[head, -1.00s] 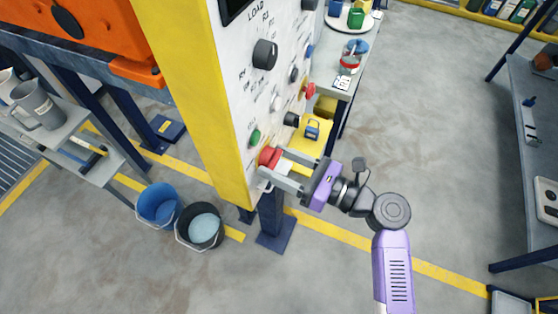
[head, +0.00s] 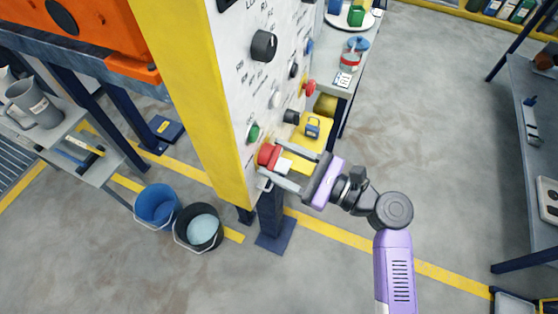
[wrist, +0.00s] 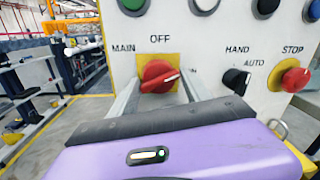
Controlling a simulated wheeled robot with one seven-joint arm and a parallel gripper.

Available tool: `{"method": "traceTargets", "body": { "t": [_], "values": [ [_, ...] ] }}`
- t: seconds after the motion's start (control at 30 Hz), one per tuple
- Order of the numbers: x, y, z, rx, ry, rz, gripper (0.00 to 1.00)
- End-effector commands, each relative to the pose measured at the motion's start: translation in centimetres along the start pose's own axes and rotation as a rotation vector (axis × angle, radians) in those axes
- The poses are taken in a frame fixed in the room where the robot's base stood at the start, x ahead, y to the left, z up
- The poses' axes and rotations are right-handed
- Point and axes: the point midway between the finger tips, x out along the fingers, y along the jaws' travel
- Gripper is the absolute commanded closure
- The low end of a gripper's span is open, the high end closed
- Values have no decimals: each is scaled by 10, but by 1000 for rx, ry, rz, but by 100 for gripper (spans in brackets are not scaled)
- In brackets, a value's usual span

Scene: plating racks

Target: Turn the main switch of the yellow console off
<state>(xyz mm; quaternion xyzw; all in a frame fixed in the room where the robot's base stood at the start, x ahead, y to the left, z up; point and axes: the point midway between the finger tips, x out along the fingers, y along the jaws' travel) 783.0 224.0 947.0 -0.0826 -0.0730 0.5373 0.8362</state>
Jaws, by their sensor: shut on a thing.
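The yellow console (head: 190,90) has a white panel front, and its red main switch (head: 267,154) sits low on the panel. In the wrist view the main switch (wrist: 158,76) is a red rotary knob on a yellow plate, below OFF and right of MAIN. Its handle lies nearly level, with a white mark toward the right, where a label is partly hidden. My gripper (head: 270,159) is shut on the knob, one finger on each side. In the wrist view my gripper (wrist: 157,84) partly covers the plate's lower part.
A black HAND/AUTO selector (wrist: 236,80) and a red STOP button (wrist: 295,79) are right of the switch. A green button (head: 253,133) is above it. A blue bucket (head: 158,205) and a black bucket (head: 199,228) stand on the floor at left.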

Motion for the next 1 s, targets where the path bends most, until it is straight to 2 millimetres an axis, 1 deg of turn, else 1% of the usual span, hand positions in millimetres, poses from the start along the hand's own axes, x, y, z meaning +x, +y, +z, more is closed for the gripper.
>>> {"method": "traceTargets", "body": {
  "t": [0.03, 0.8, 1.0],
  "values": [
    [1, 5, -3, -43, -6, 11, 84],
    [1, 4, -7, -770, -65, 24, 84],
    [1, 3, -8, -932, -78, 28, 84]
  ]
}}
